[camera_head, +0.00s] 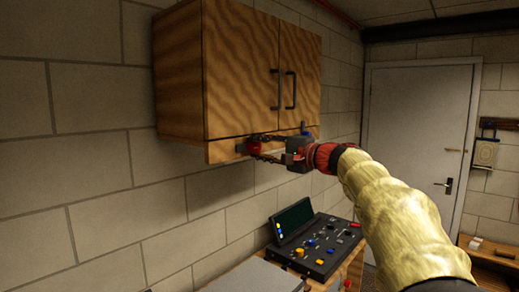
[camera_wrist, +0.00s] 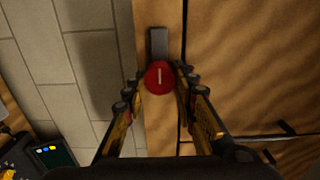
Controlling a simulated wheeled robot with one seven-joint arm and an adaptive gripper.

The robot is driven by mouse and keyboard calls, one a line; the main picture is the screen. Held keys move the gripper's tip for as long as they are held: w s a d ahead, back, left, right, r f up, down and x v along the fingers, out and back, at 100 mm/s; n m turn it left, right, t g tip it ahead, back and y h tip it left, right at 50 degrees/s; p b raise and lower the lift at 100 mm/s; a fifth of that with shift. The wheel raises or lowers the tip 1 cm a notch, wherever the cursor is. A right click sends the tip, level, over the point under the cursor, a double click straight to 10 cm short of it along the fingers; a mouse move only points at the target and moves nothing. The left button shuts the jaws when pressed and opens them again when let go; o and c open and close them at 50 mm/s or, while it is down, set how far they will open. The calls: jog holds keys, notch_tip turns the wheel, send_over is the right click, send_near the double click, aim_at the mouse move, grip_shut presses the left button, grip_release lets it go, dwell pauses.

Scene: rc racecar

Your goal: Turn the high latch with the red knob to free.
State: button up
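The red knob (camera_head: 254,146) is on the wooden strip under the wall cabinet, towards its left end. In the wrist view the round red knob (camera_wrist: 160,77) shows a short pale line, nearly upright in the picture. A grey latch bar (camera_wrist: 158,42) extends upward from the knob in that view. My gripper (camera_head: 262,147) reaches to the knob from the right. In the wrist view the fingers of my gripper (camera_wrist: 159,72) stand one on each side of the knob. They look open, with a thin gap at the left; contact at the right is unclear.
The wooden cabinet (camera_head: 232,70) has two doors with dark handles. A blue part (camera_head: 306,133) sits under it near my wrist. A control console (camera_head: 315,245) with coloured knobs and a screen stands below. A grey door (camera_head: 418,140) is behind at right.

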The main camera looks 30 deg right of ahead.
jog(key=o, duration=0.5)
jog(key=shift+c, duration=0.2)
jog(key=v, duration=1.2)
